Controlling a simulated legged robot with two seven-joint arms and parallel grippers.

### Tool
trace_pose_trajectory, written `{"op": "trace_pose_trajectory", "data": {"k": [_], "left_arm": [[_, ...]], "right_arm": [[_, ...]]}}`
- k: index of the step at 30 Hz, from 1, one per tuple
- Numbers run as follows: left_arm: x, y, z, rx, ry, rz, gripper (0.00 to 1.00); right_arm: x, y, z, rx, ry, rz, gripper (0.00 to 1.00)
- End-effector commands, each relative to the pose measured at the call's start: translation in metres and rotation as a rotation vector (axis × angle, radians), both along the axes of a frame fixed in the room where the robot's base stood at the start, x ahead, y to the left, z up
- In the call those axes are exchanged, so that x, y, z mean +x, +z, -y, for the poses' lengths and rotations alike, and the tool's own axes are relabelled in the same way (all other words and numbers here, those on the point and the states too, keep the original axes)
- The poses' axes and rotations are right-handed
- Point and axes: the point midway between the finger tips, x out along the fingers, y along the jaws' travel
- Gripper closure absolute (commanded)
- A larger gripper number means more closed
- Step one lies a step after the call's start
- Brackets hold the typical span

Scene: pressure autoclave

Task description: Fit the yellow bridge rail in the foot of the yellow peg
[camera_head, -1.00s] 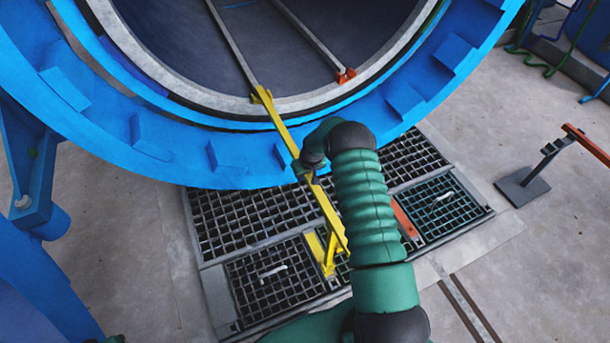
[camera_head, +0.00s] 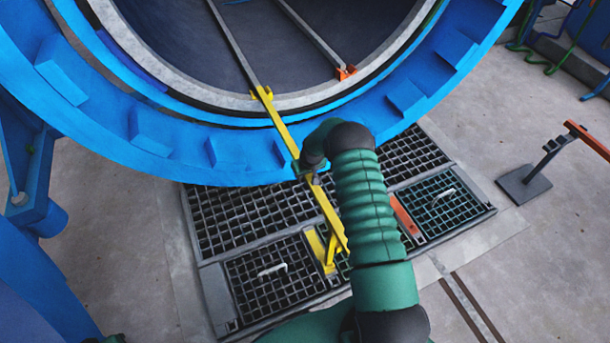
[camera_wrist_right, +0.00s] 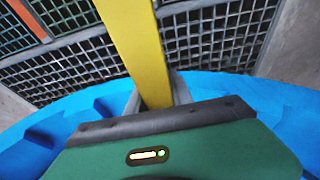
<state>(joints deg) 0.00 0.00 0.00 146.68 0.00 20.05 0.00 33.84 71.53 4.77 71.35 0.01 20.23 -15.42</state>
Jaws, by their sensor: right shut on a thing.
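The yellow bridge rail (camera_head: 328,213) is a long flat bar slanting from the rim of the blue vessel down over the floor grating. Its upper end is at a small yellow piece (camera_head: 262,93) on the rim, at the end of a grey inner rail; whether it is seated there I cannot tell. Its lower end is beside a yellow upright part (camera_head: 322,250) at the grating. I cannot tell for sure which yellow part is the peg. My right gripper (camera_head: 312,172) is shut on the rail near its middle, and the rail (camera_wrist_right: 140,45) fills the wrist view's centre. My left gripper is out of view.
The blue vessel ring (camera_head: 235,150) lies close beside my right gripper. An orange piece (camera_head: 346,73) ends the second inner rail. An orange bar (camera_head: 404,215) lies at the grating (camera_head: 265,275). An orange-topped stand (camera_head: 525,184) is at right, with bare floor around it.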

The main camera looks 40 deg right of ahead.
Motion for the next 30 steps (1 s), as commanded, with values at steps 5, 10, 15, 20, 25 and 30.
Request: {"op": "trace_pose_trajectory", "data": {"k": [5,10,15,20,25,30], "left_arm": [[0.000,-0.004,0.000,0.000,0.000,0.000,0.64],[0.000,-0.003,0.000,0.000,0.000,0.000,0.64],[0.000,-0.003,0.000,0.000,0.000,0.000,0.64],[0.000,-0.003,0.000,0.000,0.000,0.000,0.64],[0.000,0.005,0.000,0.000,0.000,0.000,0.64],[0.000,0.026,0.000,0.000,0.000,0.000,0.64]], "right_arm": [[0.001,-0.003,0.001,-0.002,0.000,0.004,1.00],[0.001,-0.003,0.001,-0.002,0.000,0.003,0.57],[0.001,-0.004,0.000,0.000,0.000,0.001,0.47],[-0.001,-0.006,0.000,0.002,0.000,-0.003,0.47],[-0.003,0.011,0.000,0.000,0.000,0.000,0.47],[-0.015,0.056,-0.004,0.000,-0.001,0.001,0.47]]}}
